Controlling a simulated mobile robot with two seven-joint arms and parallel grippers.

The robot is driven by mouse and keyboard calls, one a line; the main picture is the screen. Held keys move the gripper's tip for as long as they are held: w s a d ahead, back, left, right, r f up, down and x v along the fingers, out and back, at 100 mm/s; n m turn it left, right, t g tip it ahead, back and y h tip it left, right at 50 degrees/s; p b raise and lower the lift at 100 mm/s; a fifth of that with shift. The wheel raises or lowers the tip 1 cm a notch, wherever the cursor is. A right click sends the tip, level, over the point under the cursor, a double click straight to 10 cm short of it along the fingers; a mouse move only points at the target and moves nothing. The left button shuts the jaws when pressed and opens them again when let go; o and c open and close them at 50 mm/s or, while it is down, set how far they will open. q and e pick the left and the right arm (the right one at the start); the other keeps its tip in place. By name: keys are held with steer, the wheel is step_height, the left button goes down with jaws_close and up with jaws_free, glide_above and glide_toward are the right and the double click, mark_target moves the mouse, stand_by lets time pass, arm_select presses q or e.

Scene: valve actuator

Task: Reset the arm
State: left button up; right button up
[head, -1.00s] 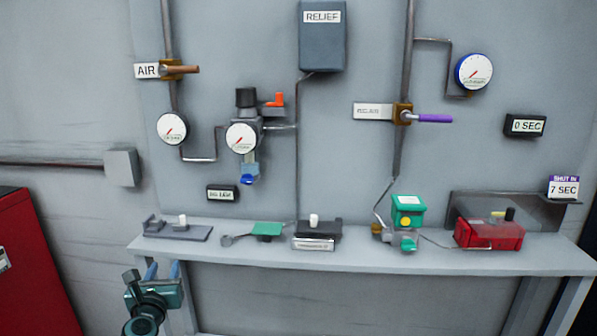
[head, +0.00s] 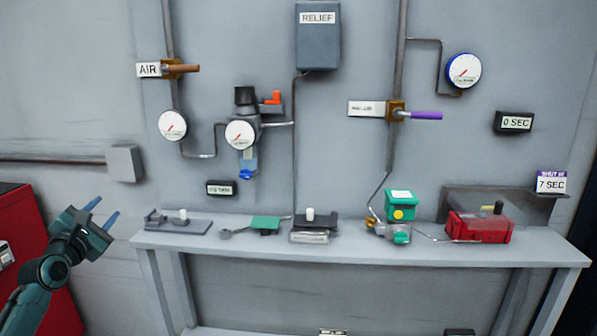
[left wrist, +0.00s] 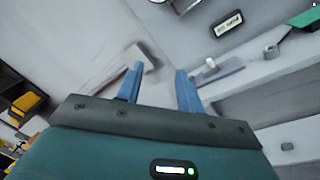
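My left gripper (head: 101,212) is at the left of the head view, left of the shelf's end and in front of the wall. Its two blue fingers are apart with nothing between them. The left wrist view shows the same open fingers (left wrist: 156,85) against the wall. My right gripper is in neither view. On the wall are an AIR valve with a brown handle (head: 184,68) and a valve with a purple handle (head: 426,115), both handles pointing right. Between them is a regulator (head: 243,130) with a gauge, an orange lever and a blue bottom.
A shelf (head: 330,253) runs along the wall, bearing a grey switch block (head: 178,225), a green-topped pedal (head: 265,224), a black switch box (head: 315,224), a green unit (head: 401,208) and a red box (head: 480,228). A red cabinet (head: 30,235) stands behind my left arm.

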arm_select(q)
steer(key=s+a+m+g+y, duration=0.1)
steer(key=a+m+y, duration=0.25)
steer(key=m, duration=1.15)
steer(key=s+a+m+g+y, duration=0.15)
steer(key=a+m, duration=0.25)
steer(key=m, duration=1.1)
steer(key=s+d+f+m+g+h, duration=0.1)
steer(key=s+d+f+h, duration=0.3)
steer(key=d+f, duration=0.7)
steer(key=s+d+f+m+g+h, duration=0.1)
steer(key=s+d+f+g+h, duration=0.1)
steer(key=s+d+f, duration=0.9)
steer(key=s+d+f+n+g+h, duration=0.1)
steer(key=s+d+f, duration=0.4)
steer(key=s, duration=0.5)
steer(key=s+d+f+n+g+h, duration=0.1)
steer(key=s+d+f+g, duration=0.1)
steer(key=s+d+f, duration=0.4)
steer(key=s+d, duration=0.4)
steer(key=shift+d+n+h, duration=0.15)
steer(key=shift+n+h, duration=0.25)
